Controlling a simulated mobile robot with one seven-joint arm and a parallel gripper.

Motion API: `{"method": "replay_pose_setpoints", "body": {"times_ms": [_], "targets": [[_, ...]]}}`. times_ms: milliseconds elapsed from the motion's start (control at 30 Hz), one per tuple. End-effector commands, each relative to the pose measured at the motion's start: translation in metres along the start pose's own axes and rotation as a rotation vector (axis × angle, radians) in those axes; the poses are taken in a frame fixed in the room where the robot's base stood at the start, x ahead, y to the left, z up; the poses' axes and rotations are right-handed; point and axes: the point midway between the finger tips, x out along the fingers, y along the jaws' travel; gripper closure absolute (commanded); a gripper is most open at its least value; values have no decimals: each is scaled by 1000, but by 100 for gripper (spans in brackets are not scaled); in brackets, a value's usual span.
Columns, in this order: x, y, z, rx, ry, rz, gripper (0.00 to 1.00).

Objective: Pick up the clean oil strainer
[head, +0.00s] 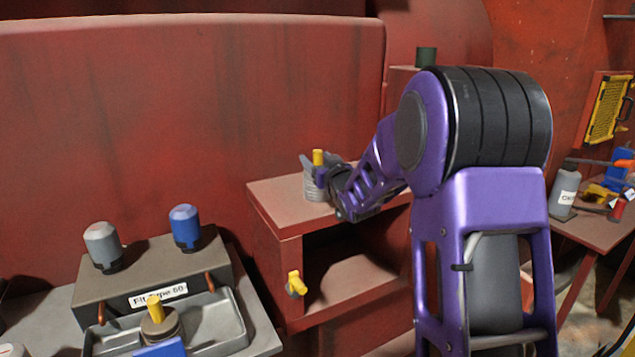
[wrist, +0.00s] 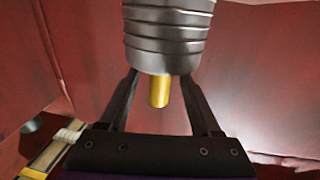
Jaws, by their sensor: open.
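A grey ribbed cylinder with a yellow handle, which looks like the clean oil strainer (head: 314,187), stands upright on top of a red cabinet (head: 287,187). In the wrist view, the strainer's ribbed body (wrist: 168,38) is at the top, with its yellow handle (wrist: 159,92) pointing down the picture between my fingers. My gripper (wrist: 160,78) is open, one finger on each side of the handle, with visible gaps. In the head view, my gripper (head: 326,172) is at the strainer's upper part, partly covering it. Whether a fingertip touches the strainer I cannot tell.
A grey tray (head: 240,335) at lower left holds a brownish piece with a yellow handle (head: 158,326). Behind it is a labelled block (head: 120,290) with a grey-capped (head: 103,245) and a blue-capped (head: 186,226) part. A yellow valve (head: 296,283) sticks out of the cabinet. A red wall stands behind.

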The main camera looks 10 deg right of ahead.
Motion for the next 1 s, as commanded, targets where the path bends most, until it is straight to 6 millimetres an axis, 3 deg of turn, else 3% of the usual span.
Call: {"method": "replay_pose_setpoints", "body": {"times_ms": [233,600,1000], "targets": [[2,0,0,0,0,0,36],[2,0,0,0,0,1,100],[2,0,0,0,0,1,100]]}}
